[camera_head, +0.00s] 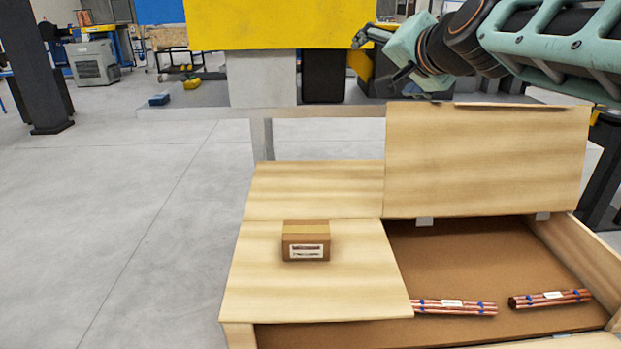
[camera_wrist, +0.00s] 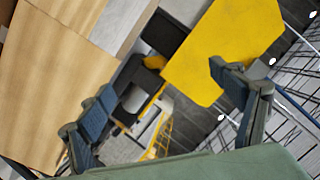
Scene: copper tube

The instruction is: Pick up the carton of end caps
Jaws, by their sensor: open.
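The carton (camera_head: 306,246) is a small brown box with a tan tape strip on top and a white label on its front. It stands on the closed left part of the wooden bench top (camera_head: 262,290) in the head view. My gripper (camera_head: 378,53) is up at the top right of the head view, well above and behind the carton, and holds nothing. In the wrist view my gripper (camera_wrist: 160,98) shows its two fingers spread wide apart with nothing between them. The carton is not visible in the wrist view.
A raised wooden lid (camera_head: 487,160) stands upright right of the carton. Below it, an open compartment (camera_head: 450,255) holds two bundles of copper tubes (camera_head: 455,307) (camera_head: 550,298). A yellow panel (camera_head: 280,24) is behind. The bench top around the carton is clear.

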